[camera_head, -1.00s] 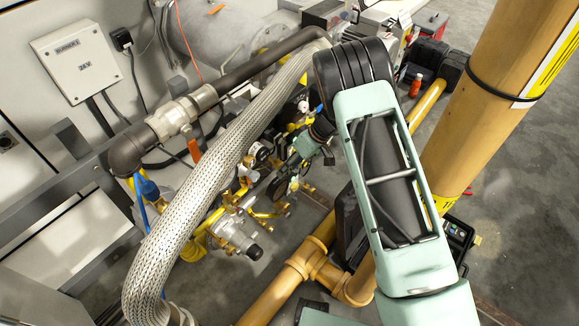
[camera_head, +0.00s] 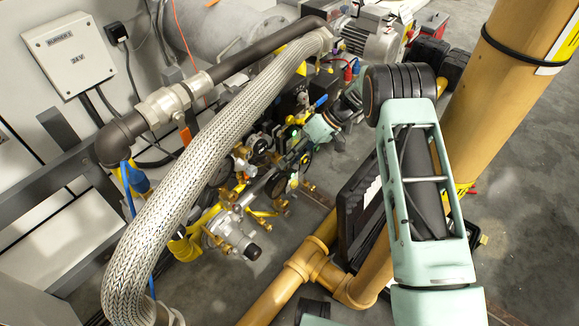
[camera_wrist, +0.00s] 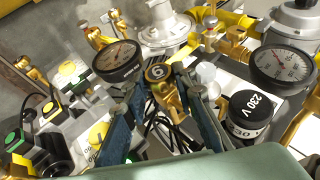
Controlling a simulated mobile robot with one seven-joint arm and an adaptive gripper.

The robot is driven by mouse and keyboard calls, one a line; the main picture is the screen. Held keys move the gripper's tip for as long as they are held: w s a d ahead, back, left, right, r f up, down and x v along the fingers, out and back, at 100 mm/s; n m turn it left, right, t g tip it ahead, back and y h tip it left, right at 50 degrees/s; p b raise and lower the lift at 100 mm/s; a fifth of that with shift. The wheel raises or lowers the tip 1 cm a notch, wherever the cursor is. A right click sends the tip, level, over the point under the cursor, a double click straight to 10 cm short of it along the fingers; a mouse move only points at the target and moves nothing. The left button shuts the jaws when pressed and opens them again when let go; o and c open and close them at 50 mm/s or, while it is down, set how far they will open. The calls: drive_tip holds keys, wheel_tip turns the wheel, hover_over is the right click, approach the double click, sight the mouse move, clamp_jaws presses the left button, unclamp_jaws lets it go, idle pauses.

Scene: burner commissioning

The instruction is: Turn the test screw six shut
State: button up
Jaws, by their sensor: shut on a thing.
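Test screw six (camera_wrist: 157,72) is a brass fitting with a dark round top marked 6 in a yellow ring. It stands between the blue fingertips of my gripper (camera_wrist: 161,82) in the wrist view. The fingers are shut on it, one on each side. How far the screw is turned cannot be told. In the head view my gripper (camera_head: 296,160) is small and reaches into the valve train, where the screw cannot be made out.
A dial gauge (camera_wrist: 118,60) sits close left of the fingers and another gauge (camera_wrist: 282,66) to the right. A black 230 V part (camera_wrist: 250,108) is near the right finger. In the head view a braided hose (camera_head: 205,150) and yellow pipe (camera_head: 300,270) flank the valve train.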

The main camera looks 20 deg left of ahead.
drive_tip(key=shift+g+b, duration=0.3)
drive_tip(key=o, duration=1.2)
drive_tip(key=shift+c, duration=0.2)
wheel_tip(320, 180, up, 10)
